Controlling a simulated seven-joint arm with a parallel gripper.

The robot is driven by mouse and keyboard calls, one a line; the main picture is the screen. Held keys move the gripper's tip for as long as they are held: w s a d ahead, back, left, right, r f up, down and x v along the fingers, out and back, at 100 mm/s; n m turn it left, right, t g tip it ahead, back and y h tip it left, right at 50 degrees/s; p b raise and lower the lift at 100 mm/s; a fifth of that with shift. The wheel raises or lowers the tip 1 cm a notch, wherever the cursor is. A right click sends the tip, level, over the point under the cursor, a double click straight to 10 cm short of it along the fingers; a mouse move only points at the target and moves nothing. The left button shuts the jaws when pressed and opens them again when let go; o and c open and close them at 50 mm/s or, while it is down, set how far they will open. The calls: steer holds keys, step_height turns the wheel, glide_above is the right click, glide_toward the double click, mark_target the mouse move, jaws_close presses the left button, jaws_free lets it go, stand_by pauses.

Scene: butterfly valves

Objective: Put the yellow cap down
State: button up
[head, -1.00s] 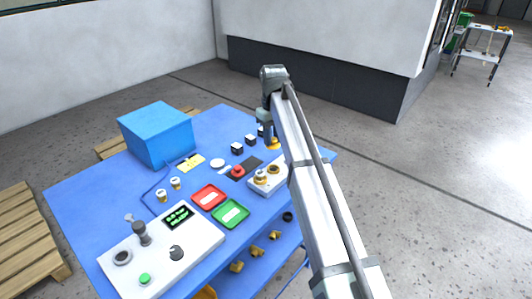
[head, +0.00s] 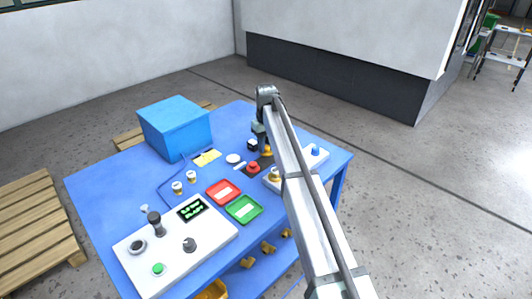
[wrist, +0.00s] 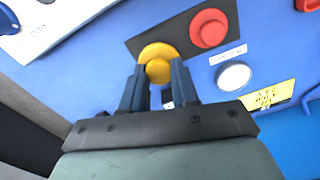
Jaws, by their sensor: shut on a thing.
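The yellow cap (wrist: 158,62) is a round disc with a raised middle, between the fingertips of my gripper (wrist: 157,72) in the wrist view. My gripper is shut on it. In the wrist view the cap overlaps the edge of a dark mat (wrist: 178,28), beside a red cap (wrist: 208,28). Whether the yellow cap touches the mat or hangs just above it I cannot tell. In the head view the yellow cap (head: 267,150) shows partly beside my arm, behind and to the right of the red cap (head: 253,167).
A white disc (wrist: 233,76) and a yellow label (wrist: 268,95) lie near the mat. A white panel (head: 315,157) with a blue knob is to the right. Red (head: 222,192) and green (head: 243,209) trays and a blue box (head: 175,128) share the blue table.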

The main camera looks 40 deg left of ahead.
mark_target(266, 146)
steer(key=shift+f, duration=1.8)
steer(key=shift+f, duration=0.15)
steer(key=o, duration=1)
step_height(266, 146, up, 12)
steer(key=shift+r, duration=0.2)
